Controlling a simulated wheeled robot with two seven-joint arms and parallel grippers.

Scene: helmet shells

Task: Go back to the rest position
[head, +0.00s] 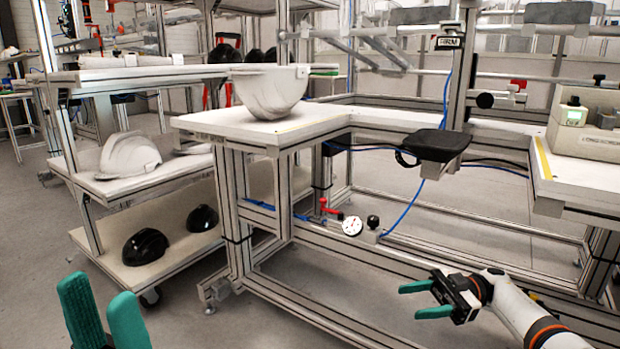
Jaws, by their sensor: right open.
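My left gripper (104,304) shows at the lower left with two green fingers, a gap between them and nothing held. My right gripper (424,299) is at the lower right, its green fingers apart and empty, pointing left. It is in front of the workbench frame and below the bench top. A white helmet shell (270,92) lies upside down on the corner of the white bench top (225,122), away from both grippers.
A shelf cart on the left holds a white shell (128,155) on its middle shelf and two black shells (145,246) (202,218) below. A black pad (436,144) juts from the bench. A device (588,130) stands at right. Floor between the grippers is open.

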